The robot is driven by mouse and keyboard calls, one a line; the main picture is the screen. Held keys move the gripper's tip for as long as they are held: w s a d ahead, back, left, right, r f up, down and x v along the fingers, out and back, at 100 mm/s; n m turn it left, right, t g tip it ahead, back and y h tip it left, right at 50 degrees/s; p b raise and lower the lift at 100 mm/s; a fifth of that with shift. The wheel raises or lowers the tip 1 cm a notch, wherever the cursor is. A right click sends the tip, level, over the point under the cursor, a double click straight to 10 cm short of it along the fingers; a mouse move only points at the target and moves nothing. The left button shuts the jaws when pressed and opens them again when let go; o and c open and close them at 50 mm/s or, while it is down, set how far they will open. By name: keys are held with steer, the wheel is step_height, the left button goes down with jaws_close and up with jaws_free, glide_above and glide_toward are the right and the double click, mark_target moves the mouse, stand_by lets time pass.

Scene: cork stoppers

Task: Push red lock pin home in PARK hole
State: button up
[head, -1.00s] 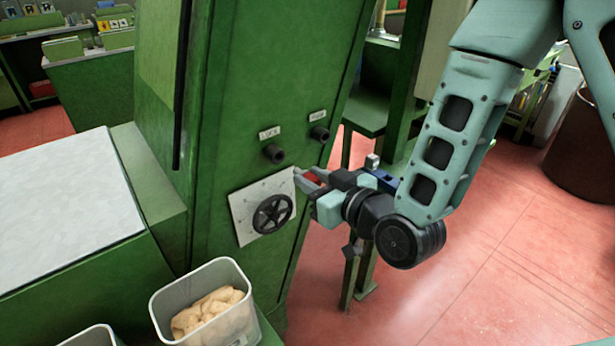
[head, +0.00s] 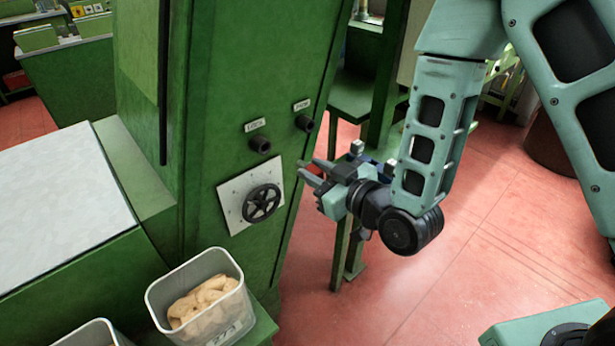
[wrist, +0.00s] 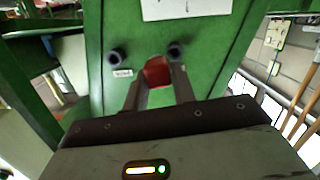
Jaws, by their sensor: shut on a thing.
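My gripper (head: 303,169) is shut on the red lock pin (head: 316,171), of which only a red part shows between the fingers. In the wrist view the red pin (wrist: 157,72) sits between the two fingers. The green machine face carries two dark round sockets: a left one (head: 261,145) under a label that seems to read LOCK, and a right one (head: 305,123) under a label that seems to read PARK. The gripper is below the right socket and apart from both. The pin's tip cannot be made out.
A black handwheel (head: 261,203) on a white plate (head: 232,190) is left of and below the gripper. A green stand (head: 345,235) is behind my arm. Red floor (head: 470,260) is open at right.

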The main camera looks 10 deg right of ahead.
steer(key=w+d+n+b, duration=0.3)
steer(key=w+d+n, duration=0.15)
steer(key=d, duration=0.35)
steer(key=r+p+x, duration=0.1)
steer(key=p+x, duration=0.1)
steer(key=x, duration=0.5)
steer(key=shift+r+m+t+h, duration=0.3)
steer(key=shift+r+m+t, duration=0.05)
steer(key=shift+r+t, duration=0.1)
steer(key=shift+r+b+x, duration=0.2)
steer(key=shift+b+x, duration=0.2)
steer(key=shift+x, duration=1.4)
stand_by(2.4)
steer(key=o, duration=1.1)
steer(key=shift+c, duration=0.2)
